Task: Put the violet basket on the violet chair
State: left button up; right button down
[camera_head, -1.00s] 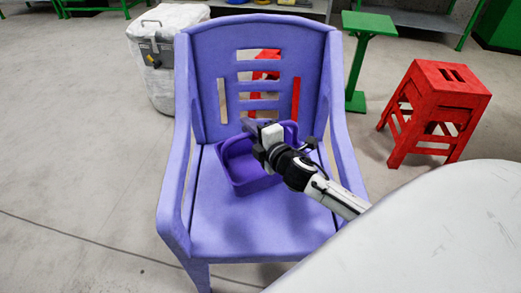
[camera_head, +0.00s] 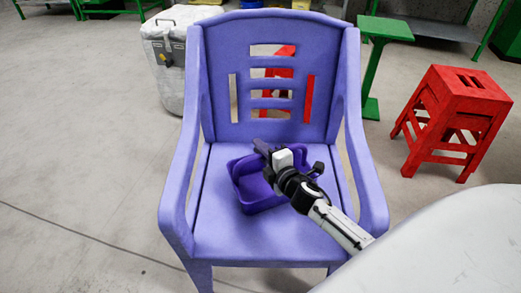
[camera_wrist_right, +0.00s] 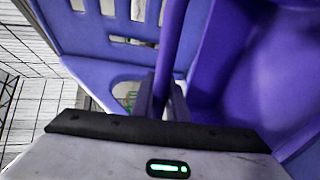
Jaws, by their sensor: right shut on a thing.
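The violet chair (camera_head: 272,233) stands in the middle of the head view, facing me. The violet basket (camera_head: 259,201), darker than the chair, is over the middle of its seat and seems to rest on it. My right gripper (camera_head: 268,152) is above the basket and hides part of it. In the right wrist view the gripper (camera_wrist_right: 163,100) is shut on the basket's handle, and the basket (camera_wrist_right: 245,75) fills the right side. I cannot tell for certain whether the basket's whole base touches the seat. My left gripper is not in view.
A red stool (camera_head: 456,115) stands to the right of the chair and a green stand (camera_head: 372,65) behind it. A white cooler box (camera_head: 171,62) is at the back left. The chair's armrests (camera_head: 179,181) flank the seat. The floor at left is clear.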

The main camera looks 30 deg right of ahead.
jog(key=c, duration=2.2)
grip_release()
jog(key=shift+f, duration=0.15)
jog(key=o, duration=0.5)
jog(key=shift+c, duration=0.2)
jog(key=p+v, duration=0.2)
jog(key=v, duration=1)
jog(key=s+a+f+m+g+y, duration=0.2)
jog(key=s+a+f+m+g, duration=0.1)
jog(key=s+a+m, duration=0.4)
jog(key=s+a+f+m+g+y, duration=0.3)
jog(key=s+a+f+m, duration=0.3)
jog(key=a, duration=0.6)
jog(key=s+m, duration=0.1)
jog(key=s, duration=0.1)
jog(key=shift+s+m+g, duration=0.3)
jog(key=shift+s, duration=0.1)
